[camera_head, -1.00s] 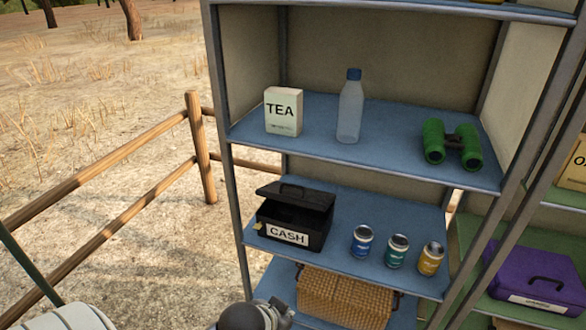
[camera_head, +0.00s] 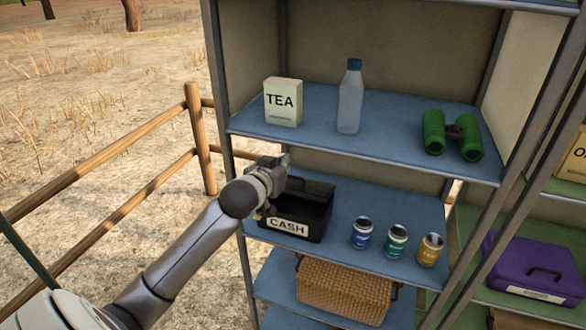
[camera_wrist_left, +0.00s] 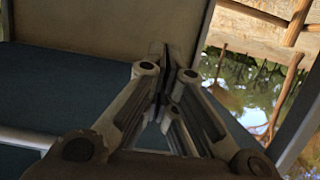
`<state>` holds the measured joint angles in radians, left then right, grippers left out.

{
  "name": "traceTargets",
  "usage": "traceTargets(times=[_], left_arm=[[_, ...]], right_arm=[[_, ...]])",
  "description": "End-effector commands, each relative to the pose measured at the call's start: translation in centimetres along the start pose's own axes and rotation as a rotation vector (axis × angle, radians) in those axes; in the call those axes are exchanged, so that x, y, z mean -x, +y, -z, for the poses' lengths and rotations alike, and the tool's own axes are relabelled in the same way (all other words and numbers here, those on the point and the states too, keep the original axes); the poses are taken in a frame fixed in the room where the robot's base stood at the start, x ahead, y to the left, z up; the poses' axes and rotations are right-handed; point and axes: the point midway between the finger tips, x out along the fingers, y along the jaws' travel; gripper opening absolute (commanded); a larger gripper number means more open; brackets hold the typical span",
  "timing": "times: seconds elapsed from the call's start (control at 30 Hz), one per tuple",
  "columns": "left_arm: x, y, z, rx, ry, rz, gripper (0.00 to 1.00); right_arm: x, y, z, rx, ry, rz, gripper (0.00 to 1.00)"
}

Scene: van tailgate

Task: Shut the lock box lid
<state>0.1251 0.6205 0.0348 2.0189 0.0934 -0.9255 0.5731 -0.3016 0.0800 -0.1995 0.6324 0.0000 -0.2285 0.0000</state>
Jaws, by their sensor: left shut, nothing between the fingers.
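The black lock box (camera_head: 303,222) labelled CASH stands on the middle blue shelf in the head view. Its lid (camera_head: 312,188), with a handle on top, is partly raised above the box. My left gripper (camera_head: 284,161) is at the upper left of the box, by the lid's left end, and its arm hides the left part of the box and lid. Whether it touches the lid I cannot tell. In the left wrist view the fingers (camera_wrist_left: 165,80) are together with nothing between them, and the box does not show. My right gripper is out of view.
Three cans, blue (camera_head: 362,233), green (camera_head: 396,242) and yellow (camera_head: 431,250), stand right of the box. The shelf above holds a tea box (camera_head: 283,103), a bottle (camera_head: 350,98) and green binoculars (camera_head: 452,136). A wicker basket (camera_head: 345,291) is below. A shelf post (camera_head: 226,135) is close to my left arm.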

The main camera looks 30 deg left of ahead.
Motion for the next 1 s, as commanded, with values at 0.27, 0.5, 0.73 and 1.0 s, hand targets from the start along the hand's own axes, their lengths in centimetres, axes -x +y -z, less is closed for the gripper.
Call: traceTargets(times=[0.27,0.5,0.73,1.0], left_arm=[[-2.1,-0.1,0.6,0.005,0.006,0.001,0.00],[-5.5,-0.1,0.6,0.003,0.005,0.002,0.00],[-8.5,-0.1,0.6,0.004,0.006,0.001,0.00],[-9.3,-0.1,-1.4,0.001,0.002,0.000,0.00]], right_arm=[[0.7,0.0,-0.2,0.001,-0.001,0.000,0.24],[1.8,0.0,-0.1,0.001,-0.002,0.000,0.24],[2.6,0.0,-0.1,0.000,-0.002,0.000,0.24],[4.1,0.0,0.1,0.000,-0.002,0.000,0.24]])
